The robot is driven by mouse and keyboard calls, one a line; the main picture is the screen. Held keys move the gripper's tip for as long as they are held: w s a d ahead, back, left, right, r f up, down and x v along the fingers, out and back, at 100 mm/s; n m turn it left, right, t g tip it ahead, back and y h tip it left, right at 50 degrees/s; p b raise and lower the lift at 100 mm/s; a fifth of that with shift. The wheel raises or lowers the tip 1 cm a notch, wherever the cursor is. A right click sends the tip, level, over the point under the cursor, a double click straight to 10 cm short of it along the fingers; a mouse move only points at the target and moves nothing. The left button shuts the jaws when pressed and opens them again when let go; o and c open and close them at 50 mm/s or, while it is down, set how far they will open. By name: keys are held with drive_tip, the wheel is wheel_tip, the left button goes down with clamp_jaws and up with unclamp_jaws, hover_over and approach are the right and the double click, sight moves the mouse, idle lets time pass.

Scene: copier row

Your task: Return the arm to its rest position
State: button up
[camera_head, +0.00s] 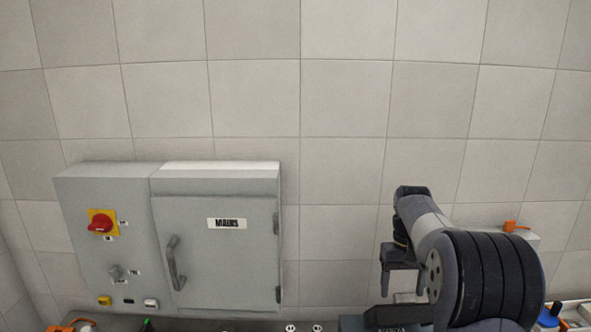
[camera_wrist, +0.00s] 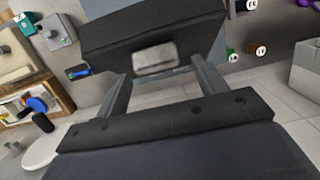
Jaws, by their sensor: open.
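My arm reaches in from the lower right of the head view, bent, with its wrist turned down. My gripper (camera_head: 402,284) points down in front of the tiled wall, to the right of the grey mains cabinet. In the wrist view, the two fingers of my gripper (camera_wrist: 162,74) stand wide apart, with nothing seen clamped between them. A dark block (camera_wrist: 110,42) with a pale plate (camera_wrist: 155,58) shows past the fingertips; whether they touch it I cannot tell.
The mains cabinet (camera_head: 215,245) has a shut door with a handle (camera_head: 175,263) and a red rotary switch (camera_head: 100,222) at left. Orange and blue items lie at the lower right. The wall above is bare. A pale box (camera_wrist: 305,68) stands at right in the wrist view.

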drive_tip(key=shift+s+f, duration=0.1)
drive_tip(key=shift+f, duration=0.35)
drive_tip(key=shift+r, duration=0.15)
wheel_tip(320, 180, up, 11)
drive_tip(key=w, duration=0.2)
drive_tip(key=f, duration=0.3)
drive_tip(key=s+f, duration=0.1)
drive_tip(key=f, duration=0.3)
drive_tip(key=s+f, duration=0.1)
drive_tip(key=f, duration=0.3)
drive_tip(key=shift+f, duration=0.2)
drive_tip(key=shift+s+f+b, duration=0.1)
drive_tip(key=shift+s+b, duration=0.05)
drive_tip(key=shift+b, duration=0.15)
drive_tip(key=shift+s+t, duration=0.3)
drive_tip(key=shift+t, duration=0.2)
